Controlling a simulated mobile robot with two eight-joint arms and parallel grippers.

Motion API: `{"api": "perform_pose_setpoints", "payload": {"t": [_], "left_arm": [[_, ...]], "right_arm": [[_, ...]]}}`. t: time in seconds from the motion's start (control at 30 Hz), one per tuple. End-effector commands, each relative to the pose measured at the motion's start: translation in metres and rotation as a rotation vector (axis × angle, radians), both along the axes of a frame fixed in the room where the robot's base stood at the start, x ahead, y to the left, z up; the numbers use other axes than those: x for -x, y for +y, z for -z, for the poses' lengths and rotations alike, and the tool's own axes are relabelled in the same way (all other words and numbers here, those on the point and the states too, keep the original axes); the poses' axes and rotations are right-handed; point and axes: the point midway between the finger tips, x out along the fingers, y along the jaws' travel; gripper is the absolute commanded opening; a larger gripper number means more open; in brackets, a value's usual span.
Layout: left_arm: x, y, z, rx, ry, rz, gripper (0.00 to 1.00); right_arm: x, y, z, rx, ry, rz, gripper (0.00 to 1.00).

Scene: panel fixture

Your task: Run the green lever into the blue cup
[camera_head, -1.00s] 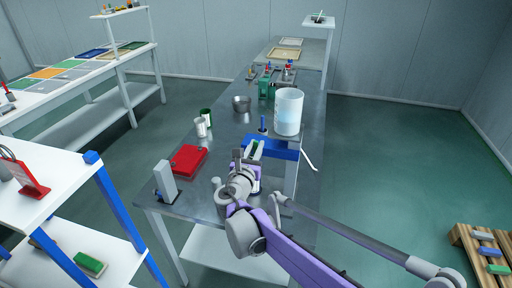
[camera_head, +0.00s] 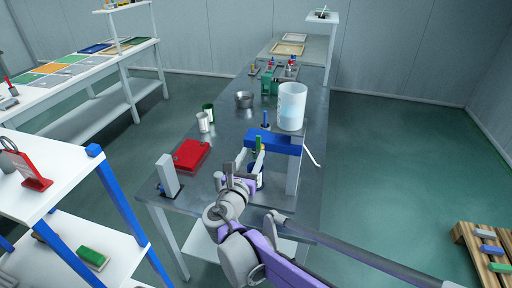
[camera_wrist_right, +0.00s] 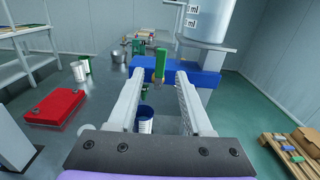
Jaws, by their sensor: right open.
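The green lever (camera_head: 258,142) stands upright at the front of a blue housing (camera_head: 285,146) on the metal bench. It also shows in the right wrist view (camera_wrist_right: 161,63), just beyond and between the fingertips. My right gripper (camera_head: 252,156) is open, its fingers (camera_wrist_right: 160,80) spread either side of the lever's line, with no visible contact. The blue cup (camera_wrist_right: 146,112) sits below the lever, between the fingers in the right wrist view; its lower part is hidden by my gripper body. In the head view the cup is mostly hidden by my gripper. My left gripper is not in view.
A large clear graduated container (camera_head: 291,107) stands above the blue housing. A red box (camera_head: 191,155), a white can (camera_head: 203,122), a green can (camera_head: 208,111) and a metal bowl (camera_head: 244,99) stand left on the bench. A grey upright block (camera_head: 168,175) is at the near left corner.

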Motion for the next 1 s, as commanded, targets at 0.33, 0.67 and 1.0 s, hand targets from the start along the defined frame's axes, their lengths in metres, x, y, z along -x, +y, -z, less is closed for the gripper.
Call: {"api": "perform_pose_setpoints", "payload": {"t": [0.33, 0.67, 1.0], "left_arm": [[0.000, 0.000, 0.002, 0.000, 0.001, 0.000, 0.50], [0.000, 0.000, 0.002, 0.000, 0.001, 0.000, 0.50], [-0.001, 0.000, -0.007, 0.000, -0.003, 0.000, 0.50]], "right_arm": [[0.035, 0.009, 0.000, -0.001, 0.000, 0.000, 0.50], [0.035, 0.009, 0.000, 0.000, 0.000, 0.000, 0.50], [0.054, -0.069, 0.019, -0.353, 0.071, 0.146, 0.50]]}}
